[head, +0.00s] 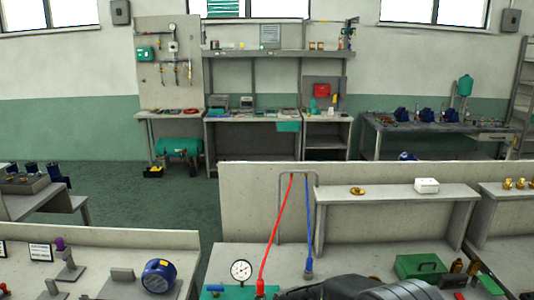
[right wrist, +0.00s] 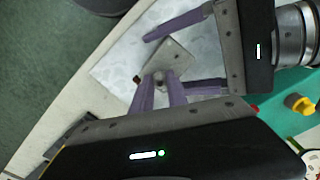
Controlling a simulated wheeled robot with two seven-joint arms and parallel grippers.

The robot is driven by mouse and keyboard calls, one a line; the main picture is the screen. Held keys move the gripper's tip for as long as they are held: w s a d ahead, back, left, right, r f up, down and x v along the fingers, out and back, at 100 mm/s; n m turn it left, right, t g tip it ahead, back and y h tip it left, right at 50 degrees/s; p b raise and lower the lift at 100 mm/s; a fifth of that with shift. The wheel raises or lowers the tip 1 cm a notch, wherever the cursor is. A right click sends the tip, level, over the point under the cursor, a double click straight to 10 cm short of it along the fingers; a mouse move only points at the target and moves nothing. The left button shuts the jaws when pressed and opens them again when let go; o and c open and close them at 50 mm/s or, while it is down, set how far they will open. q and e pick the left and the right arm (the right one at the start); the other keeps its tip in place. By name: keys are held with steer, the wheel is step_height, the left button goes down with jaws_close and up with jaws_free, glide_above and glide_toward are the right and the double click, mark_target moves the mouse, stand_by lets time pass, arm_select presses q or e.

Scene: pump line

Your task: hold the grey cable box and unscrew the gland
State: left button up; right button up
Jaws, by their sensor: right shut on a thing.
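In the right wrist view the grey cable box (right wrist: 176,54) is a small grey block on a pale, mottled surface. A small grey fitting, seemingly the gland (right wrist: 159,75), is at its lower end. My right gripper (right wrist: 160,80) has its purple fingertips close together, shut on this gland. My left gripper (right wrist: 166,62) comes in from the upper right. Its purple fingers are spread wide on either side of the box, with a visible gap to the upper finger. The right fingers partly hide the lower left finger and the gland. The head view shows neither gripper.
A green case (head: 420,266) sits to the right. A white box (head: 426,185) is on the shelf.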

jaws_close()
steer(key=n, duration=0.3)
steer(key=shift+n, duration=0.3)
steer(key=n, duration=0.4)
arm_select(q)
steer(key=shift+c, duration=0.7)
arm_select(e)
steer(key=shift+o, duration=1.8)
jaws_free()
steer(key=shift+n, duration=1)
arm_select(q)
steer(key=c, duration=0.5)
arm_select(e)
steer(key=shift+o, duration=2)
steer(key=shift+r, duration=0.1)
